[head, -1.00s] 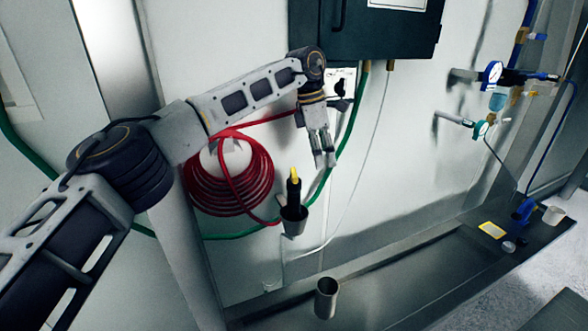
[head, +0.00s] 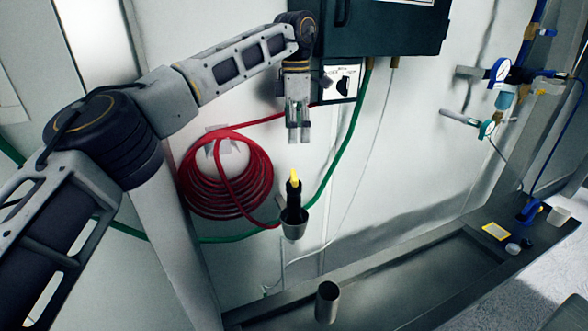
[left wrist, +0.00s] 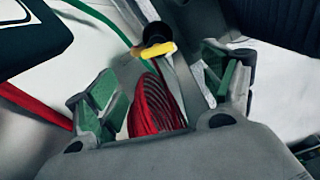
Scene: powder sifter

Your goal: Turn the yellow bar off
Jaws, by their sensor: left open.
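In the left wrist view the yellow bar (left wrist: 154,51) shows crosswise beyond the open fingers (left wrist: 160,95), next to the black round end of the tool. My right gripper is not in view.
A coiled red hose (head: 225,178) hangs on the wall left of the tool. A green hose (head: 345,150) runs behind. A dark cabinet (head: 385,30) and a black rotary switch (head: 343,86) are above. A metal cup (head: 327,302) stands below; gauges (head: 500,70) are at right.

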